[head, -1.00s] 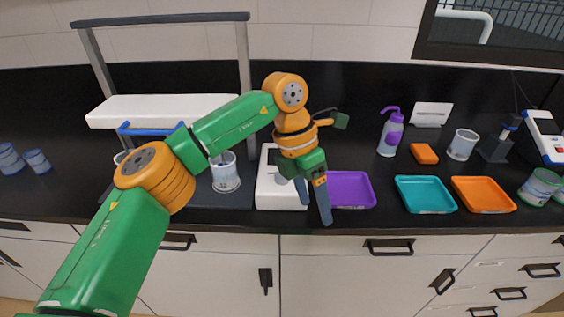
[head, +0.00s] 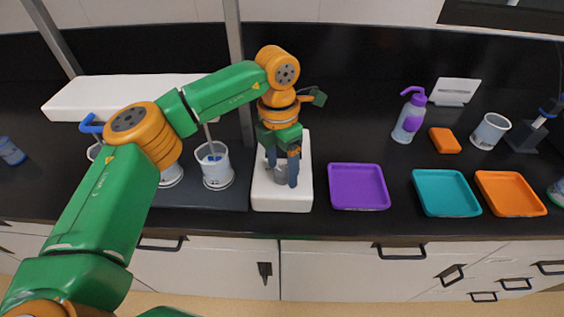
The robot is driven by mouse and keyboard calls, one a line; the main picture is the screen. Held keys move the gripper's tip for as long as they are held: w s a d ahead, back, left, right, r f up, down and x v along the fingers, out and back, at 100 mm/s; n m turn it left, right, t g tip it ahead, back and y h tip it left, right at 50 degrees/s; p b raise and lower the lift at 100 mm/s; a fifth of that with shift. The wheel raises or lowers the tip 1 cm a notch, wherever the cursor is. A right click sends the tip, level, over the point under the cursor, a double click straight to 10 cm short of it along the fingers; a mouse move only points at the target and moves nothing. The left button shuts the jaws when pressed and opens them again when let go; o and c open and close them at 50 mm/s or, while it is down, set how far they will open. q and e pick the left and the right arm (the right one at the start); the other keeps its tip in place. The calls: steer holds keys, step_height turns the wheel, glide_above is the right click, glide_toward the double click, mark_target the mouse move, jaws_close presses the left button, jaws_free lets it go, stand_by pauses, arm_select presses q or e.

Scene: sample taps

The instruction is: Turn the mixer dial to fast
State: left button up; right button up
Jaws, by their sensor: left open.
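The mixer's white control box (head: 267,199) stands on the black counter, right of the mixer's dark base. A grey round knob, which looks like the dial (head: 281,173), is on the box and partly covered by my gripper. My left gripper (head: 282,175) is open and points down over the box. Its two fingers appear on either side of the dial; I cannot tell whether they touch it. The dial's marks and its setting cannot be read. The mixer's white top housing (head: 120,97) is on the left, behind my left arm. My right gripper is out of view.
Beakers (head: 216,168) stand on the mixer base just left of the box. Purple (head: 358,187), teal (head: 446,193) and orange (head: 510,193) trays lie to the right. A wash bottle (head: 409,118), an orange block (head: 445,140) and a cup (head: 490,131) stand behind them.

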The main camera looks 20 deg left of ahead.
arm_select(q)
steer(key=shift+w, duration=0.1)
steer(key=c, duration=0.5)
jaws_close()
